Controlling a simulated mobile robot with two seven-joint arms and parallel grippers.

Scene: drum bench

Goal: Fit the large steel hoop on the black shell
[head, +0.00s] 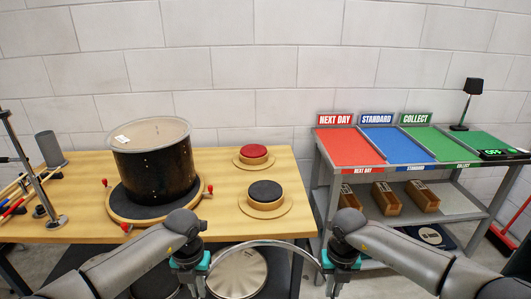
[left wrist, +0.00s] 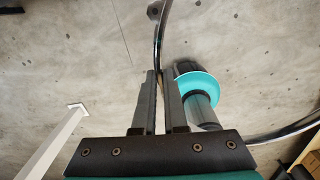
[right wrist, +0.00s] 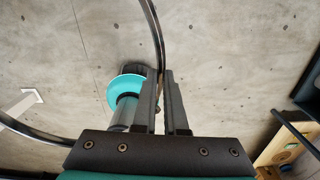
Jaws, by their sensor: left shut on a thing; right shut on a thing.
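The black shell (head: 157,178) stands upright on a round wooden base with a dark pad (head: 122,209) at the left of the bench. A pale drumhead (head: 150,133) with a small white label lies on its top. The large steel hoop (head: 262,242) is off the shell, in front of the bench's near edge. My left gripper (head: 201,280) is shut on the hoop's left side, and my right gripper (head: 330,280) on its right side. The hoop passes between the fingers in the left wrist view (left wrist: 159,40) and the right wrist view (right wrist: 156,40). Its near part is out of the head view.
Red and black round pads on wooden discs (head: 271,208) sit on the bench right of the shell. A metal stand (head: 57,222) and sticks are at the left. Silver discs (head: 238,272) lie below the bench. A shelf unit with coloured lanes (head: 394,145) stands right.

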